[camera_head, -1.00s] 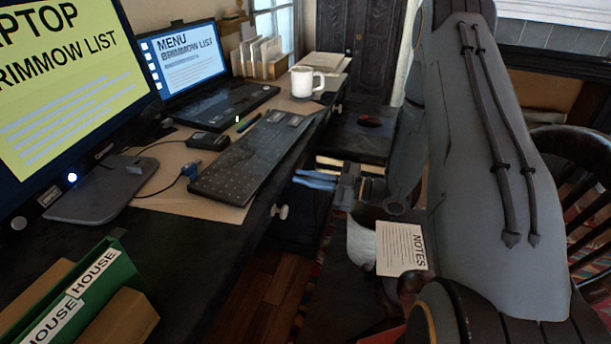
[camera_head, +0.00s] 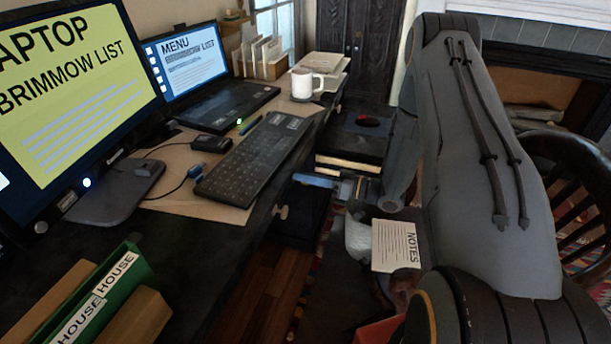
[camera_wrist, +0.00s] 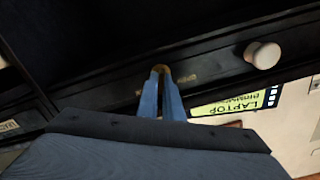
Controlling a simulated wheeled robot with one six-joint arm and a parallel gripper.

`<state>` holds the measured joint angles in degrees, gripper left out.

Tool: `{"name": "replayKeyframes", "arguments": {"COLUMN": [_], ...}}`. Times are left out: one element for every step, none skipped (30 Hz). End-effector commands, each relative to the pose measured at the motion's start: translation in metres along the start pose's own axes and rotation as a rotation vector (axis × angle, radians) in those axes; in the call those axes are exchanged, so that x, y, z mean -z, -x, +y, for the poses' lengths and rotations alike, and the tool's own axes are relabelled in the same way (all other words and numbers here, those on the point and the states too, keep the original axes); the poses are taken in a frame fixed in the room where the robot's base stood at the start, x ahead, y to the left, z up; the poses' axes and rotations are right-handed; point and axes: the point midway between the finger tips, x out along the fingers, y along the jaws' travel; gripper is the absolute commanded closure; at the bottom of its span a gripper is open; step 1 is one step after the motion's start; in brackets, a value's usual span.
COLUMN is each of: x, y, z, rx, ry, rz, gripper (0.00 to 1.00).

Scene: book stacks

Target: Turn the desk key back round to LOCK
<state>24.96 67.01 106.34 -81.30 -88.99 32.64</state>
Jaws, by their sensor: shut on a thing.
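My gripper (camera_wrist: 161,76) has two blue fingers that reach the dark desk front (camera_wrist: 105,72) in the wrist view. They are closed on the desk key (camera_wrist: 160,68), of which only a small brass-coloured bit shows between the tips. Faint gold lettering (camera_wrist: 187,78) is on the wood beside it, too small to read surely. The key's turn angle is hidden by the fingers. In the head view my gripper (camera_head: 299,179) points left at the desk's side, and the key cannot be seen there.
A round pale knob (camera_wrist: 263,55) sticks out right of the key. The desk top (camera_head: 180,245) holds a monitor, a laptop (camera_head: 215,100), a keyboard (camera_head: 255,155) and a white mug (camera_head: 304,84). A dark wooden chair (camera_head: 570,170) stands at right.

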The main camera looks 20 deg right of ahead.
Motion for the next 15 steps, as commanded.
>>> {"name": "replayKeyframes", "arguments": {"x": [0.0011, 0.0011, 0.0011, 0.0010, 0.0010, 0.0009, 0.0008, 0.0008, 0.0007, 0.0006, 0.0006, 0.0006, 0.0005, 0.0005, 0.0005], "y": [0.0000, 0.0000, 0.0000, 0.0000, 0.0000, 0.0000, 0.0000, 0.0000, 0.0000, 0.0000, 0.0000, 0.0000, 0.0000, 0.0000, -0.0001], "z": [0.0000, 0.0002, 0.0005, 0.0006, 0.0008, 0.0010, 0.0012, 0.0013, 0.0015, 0.0017, 0.0018, 0.0020, 0.0021, 0.0022, 0.0023], "rx": [0.000, 0.000, 0.000, 0.000, 0.000, 0.000, 0.000, 0.000, 0.000, 0.000, 0.000, 0.000, 0.000, 0.000, 0.000], "ry": [-0.033, -0.054, -0.081, -0.100, -0.117, -0.139, -0.153, -0.168, -0.184, -0.196, -0.205, -0.218, -0.226, -0.232, -0.239], "rz": [0.001, 0.001, 0.001, 0.001, 0.001, 0.001, 0.001, 0.001, 0.001, 0.001, 0.001, 0.001, 0.001, 0.001, 0.001], "gripper": [1.00, 1.00, 1.00, 1.00, 1.00, 1.00, 1.00, 1.00, 1.00, 1.00, 1.00, 1.00, 1.00, 1.00, 1.00]}}
